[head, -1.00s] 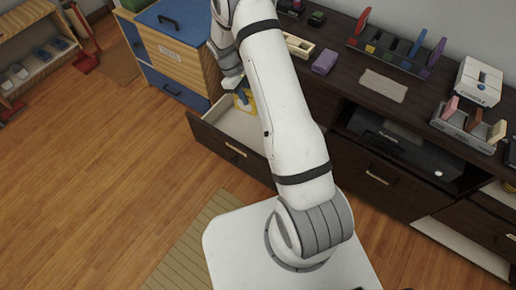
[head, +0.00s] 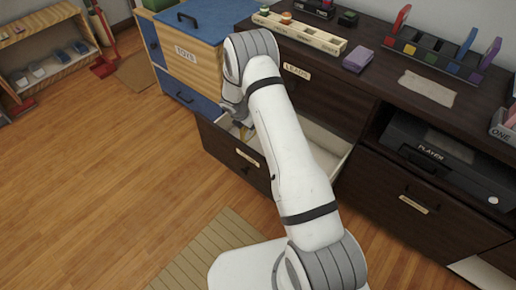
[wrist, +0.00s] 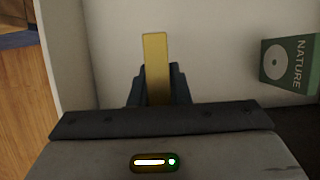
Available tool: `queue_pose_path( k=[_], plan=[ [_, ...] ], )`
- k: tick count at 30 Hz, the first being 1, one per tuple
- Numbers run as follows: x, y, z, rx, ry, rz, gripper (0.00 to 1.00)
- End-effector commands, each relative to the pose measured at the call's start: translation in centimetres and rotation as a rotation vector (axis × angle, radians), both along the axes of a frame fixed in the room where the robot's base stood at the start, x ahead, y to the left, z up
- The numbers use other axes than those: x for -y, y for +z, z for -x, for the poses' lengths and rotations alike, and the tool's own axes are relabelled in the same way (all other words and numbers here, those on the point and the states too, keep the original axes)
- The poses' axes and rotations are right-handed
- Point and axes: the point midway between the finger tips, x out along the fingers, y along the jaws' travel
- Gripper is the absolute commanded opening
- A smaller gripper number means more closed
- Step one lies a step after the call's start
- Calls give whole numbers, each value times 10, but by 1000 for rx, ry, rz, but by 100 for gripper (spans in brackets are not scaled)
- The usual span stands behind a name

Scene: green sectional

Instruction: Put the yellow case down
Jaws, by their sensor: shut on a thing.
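The yellow case (wrist: 156,58) shows as a narrow upright strip between my fingers in the wrist view. My gripper (wrist: 157,88) is shut on it. In the head view my gripper (head: 240,118) is low at the left part of the open drawer (head: 330,142), mostly hidden by my arm. Only a small yellow bit of the case shows there. In the wrist view the pale drawer interior lies around the case. I cannot tell whether the case touches the drawer's bottom.
A green box marked NATURE (wrist: 289,64) lies right of the case in the wrist view. A blue-lidded wooden chest (head: 205,30) stands left of the drawer. The dark cabinet top (head: 375,85) holds trays and a purple block (head: 358,59). Wooden floor (head: 120,200) is clear at left.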

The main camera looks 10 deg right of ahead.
Motion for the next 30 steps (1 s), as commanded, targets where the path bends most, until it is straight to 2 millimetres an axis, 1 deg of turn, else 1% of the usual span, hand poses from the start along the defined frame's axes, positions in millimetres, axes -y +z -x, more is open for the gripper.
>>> queue_pose_path(
  k=[1, 3, 6, 11, 15, 17, 23, 27, 28, 30],
  plan=[
    [0, -14, 1, -2, 0, 1, 0],
    [1, -29, 1, -4, -2, 0, 0],
    [1, -43, 1, -2, -2, 0, 0],
    [1, -57, 0, -1, -4, -1, 0],
    [1, -78, 1, -1, -6, 0, 0],
    [1, -82, 1, -1, -6, 1, 0],
    [2, -81, 0, 0, -7, 0, 0],
    [2, -85, 1, 0, -7, 0, 0],
    [2, -84, 1, 0, -7, 0, 19],
    [2, -83, 1, 0, -7, 0, 24]
  ],
)
